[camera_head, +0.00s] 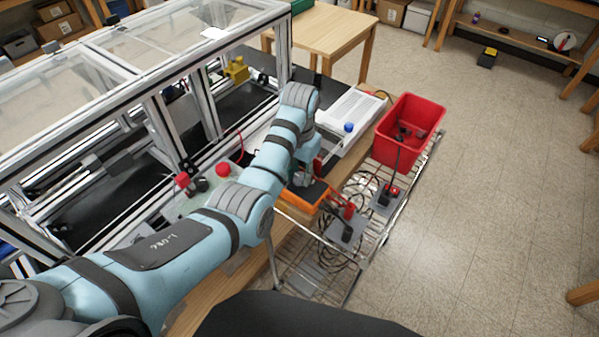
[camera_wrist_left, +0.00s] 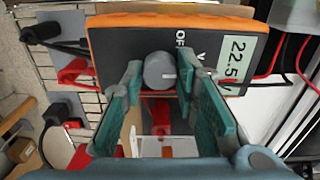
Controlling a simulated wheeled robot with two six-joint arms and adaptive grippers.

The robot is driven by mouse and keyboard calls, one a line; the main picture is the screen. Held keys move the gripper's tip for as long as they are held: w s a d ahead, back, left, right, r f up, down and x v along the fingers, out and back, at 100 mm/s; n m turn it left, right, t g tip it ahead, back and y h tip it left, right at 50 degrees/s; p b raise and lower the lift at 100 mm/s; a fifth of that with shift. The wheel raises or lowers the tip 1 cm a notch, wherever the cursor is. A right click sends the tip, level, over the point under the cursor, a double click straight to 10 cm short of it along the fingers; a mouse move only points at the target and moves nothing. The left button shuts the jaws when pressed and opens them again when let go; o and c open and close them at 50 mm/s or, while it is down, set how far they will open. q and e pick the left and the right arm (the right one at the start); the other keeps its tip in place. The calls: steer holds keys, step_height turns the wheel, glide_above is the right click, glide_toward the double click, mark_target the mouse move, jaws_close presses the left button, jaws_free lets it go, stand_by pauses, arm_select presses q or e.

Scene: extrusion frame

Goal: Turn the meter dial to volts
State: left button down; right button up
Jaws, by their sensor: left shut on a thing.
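The meter is a dark box with an orange rim (camera_head: 305,197) on the bench edge, partly hidden by my left arm. In the left wrist view the meter (camera_wrist_left: 125,43) shows "OFF" and "V" marks and a lit display (camera_wrist_left: 235,65) reading about 22.5. Its round grey dial (camera_wrist_left: 158,70) has a light pointer mark directed to the right in that view. My left gripper (camera_wrist_left: 160,78) has its teal fingers on either side of the dial, shut on it. In the head view the left gripper (camera_head: 307,172) is over the meter. My right gripper is not in view.
Red and black leads and clips (camera_head: 348,212) lie beside the meter over a wire rack (camera_head: 330,262). A red bin (camera_head: 408,122) stands to the right. A white box (camera_head: 355,112) lies behind. The aluminium extrusion frame (camera_head: 160,130) rises at left. The floor at right is mostly clear.

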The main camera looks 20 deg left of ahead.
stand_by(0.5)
arm_select(q)
steer(key=c, duration=1.2)
jaws_free()
steer(key=shift+c, duration=0.2)
steer(key=shift+w+d, duration=0.1)
